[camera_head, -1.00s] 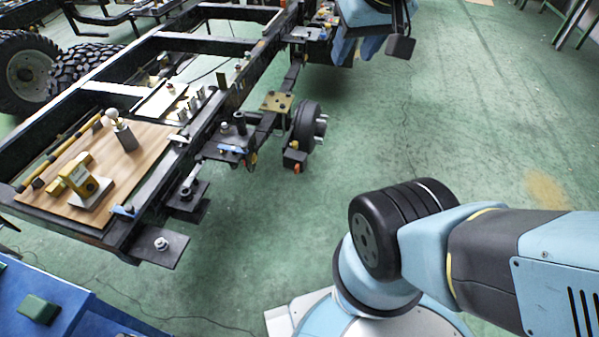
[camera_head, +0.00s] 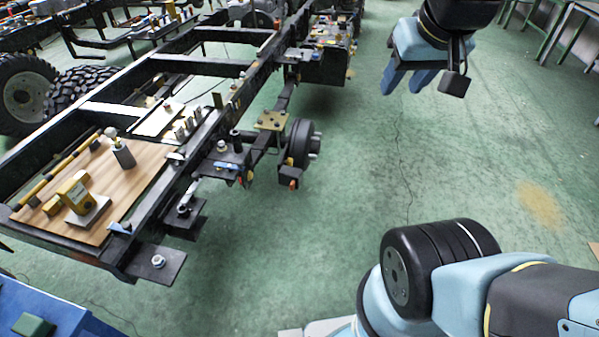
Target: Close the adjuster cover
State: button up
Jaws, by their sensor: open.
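I cannot tell which part is the adjuster cover. A black hub drum (camera_head: 300,145) is on the near side of the chassis frame (camera_head: 180,160), with a gold plate (camera_head: 271,120) to its left and a small black and orange part (camera_head: 289,177) below it. A yellow device (camera_head: 76,192) stands on a metal plate on the wooden board at left. My gripper (camera_head: 404,88) is at the upper right over the floor, its light blue fingers pointing down, apart and empty. It is clear of the chassis, to the right of the drum.
The wooden board (camera_head: 130,190) carries a hammer (camera_head: 60,168) and a grey cylinder (camera_head: 123,152). Black brackets (camera_head: 155,262) stick out from the frame. A blue cabinet (camera_head: 45,310) is at the lower left. Green floor (camera_head: 340,230) is open between the chassis and my arm.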

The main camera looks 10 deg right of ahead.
aim_at(291, 177)
jog(key=z, duration=0.1)
jog(key=i, duration=1)
jog(key=u, duration=0.05)
